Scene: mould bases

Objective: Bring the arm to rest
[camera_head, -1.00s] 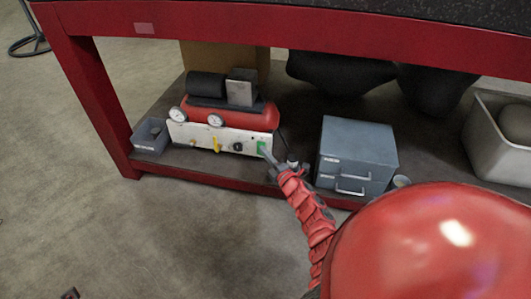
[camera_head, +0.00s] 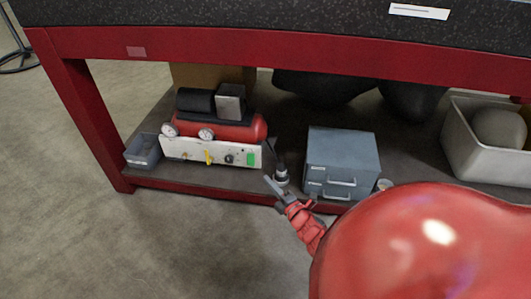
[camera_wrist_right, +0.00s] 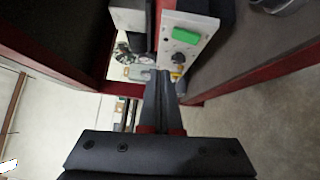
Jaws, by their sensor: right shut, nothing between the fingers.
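My right gripper (camera_head: 272,183) is shut and empty in the head view, in front of the lower shelf, a little right of the compressor unit's white panel. Its red arm comes up from the lower right, partly hidden by a large red rounded part of my own body. In the right wrist view, the closed fingers (camera_wrist_right: 161,88) point toward the white panel (camera_wrist_right: 190,45) with a green button (camera_wrist_right: 187,35), apart from it as far as I can tell. My left gripper is not in view.
A red bench (camera_head: 300,52) with a dark top stands ahead. Its lower shelf holds a red compressor (camera_head: 235,131), a small grey bin (camera_head: 143,150), a blue-grey drawer box (camera_head: 342,150) and a pale bin (camera_head: 470,150). The floor (camera_head: 190,240) at front left is clear.

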